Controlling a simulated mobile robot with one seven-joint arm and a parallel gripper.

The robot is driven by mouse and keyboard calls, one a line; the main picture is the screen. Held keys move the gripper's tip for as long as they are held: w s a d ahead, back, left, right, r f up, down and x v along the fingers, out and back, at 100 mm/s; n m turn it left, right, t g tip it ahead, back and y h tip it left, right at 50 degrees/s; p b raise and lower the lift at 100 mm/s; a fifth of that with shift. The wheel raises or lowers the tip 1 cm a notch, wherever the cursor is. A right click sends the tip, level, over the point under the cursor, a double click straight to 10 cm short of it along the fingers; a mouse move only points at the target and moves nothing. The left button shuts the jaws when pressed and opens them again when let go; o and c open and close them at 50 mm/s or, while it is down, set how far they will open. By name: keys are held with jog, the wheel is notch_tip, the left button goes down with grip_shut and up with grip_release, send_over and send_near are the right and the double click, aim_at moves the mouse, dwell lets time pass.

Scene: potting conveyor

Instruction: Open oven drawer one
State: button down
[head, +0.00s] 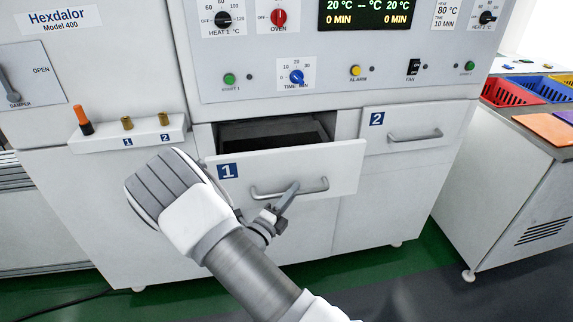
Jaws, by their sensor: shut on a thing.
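Oven drawer one (312,167) has a white front with a blue label "1" and is pulled part way out. Its dark inside (265,135) shows above the front, and I see nothing lying in the part in view. My gripper (288,192) is shut on the drawer's grey bar handle (262,192), near its middle. My wrist and arm cover the area below and to the left of the handle.
Drawer two (416,130), with its own handle, is shut at the right. The control panel (340,80) is above. A small white shelf (125,143) with an orange-topped plug (82,119) juts out at the left. A cabinet (535,170) with coloured baskets stands at the right. Green floor is below.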

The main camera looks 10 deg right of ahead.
jog(key=s+p, duration=0.3)
jog(key=s, duration=1)
jog(key=shift+s, duration=0.4)
jog(key=c, duration=0.8)
grip_release()
jog(key=shift+c, duration=0.2)
jog(key=v, duration=1.7)
jog(key=shift+s, duration=0.2)
jog(key=shift+a, duration=0.1)
